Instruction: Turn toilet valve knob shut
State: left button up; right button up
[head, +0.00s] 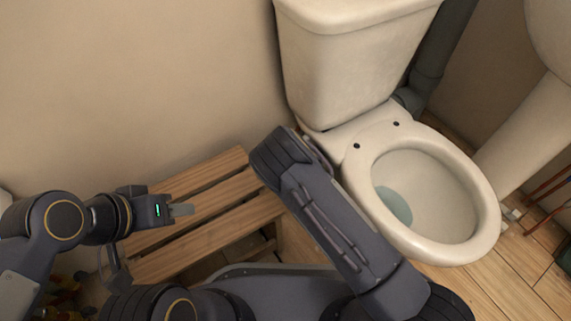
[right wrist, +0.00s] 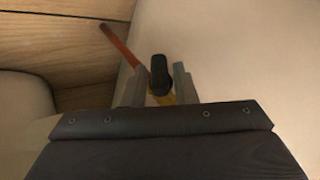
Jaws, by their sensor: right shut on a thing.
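In the right wrist view, the valve knob (right wrist: 160,74) is black, on a yellow valve body (right wrist: 162,98) with a copper-red pipe (right wrist: 122,49) running up and left from it. My right gripper (right wrist: 159,82) has one finger on each side of the knob and is shut on it. In the head view, my right arm reaches down between the bench and the toilet (head: 345,60), and its gripper and the valve are hidden behind it. My left gripper (head: 181,210) hangs over the bench, with nothing visible in it; its finger gap cannot be made out.
A slatted wooden bench (head: 215,200) stands against the beige wall, under my left gripper. The toilet bowl (head: 440,200) is close to the right of my right arm. A sink pedestal (head: 525,130) and red pipes (head: 550,182) are at the far right. Wooden floor shows between them.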

jog(key=shift+d+f+m+t+y, duration=0.15)
jog(key=shift+m+t+y, duration=0.25)
jog(key=shift+t+y, duration=0.55)
jog(key=shift+y, duration=0.25)
jog(key=shift+g, duration=0.25)
jog(key=o, duration=0.8)
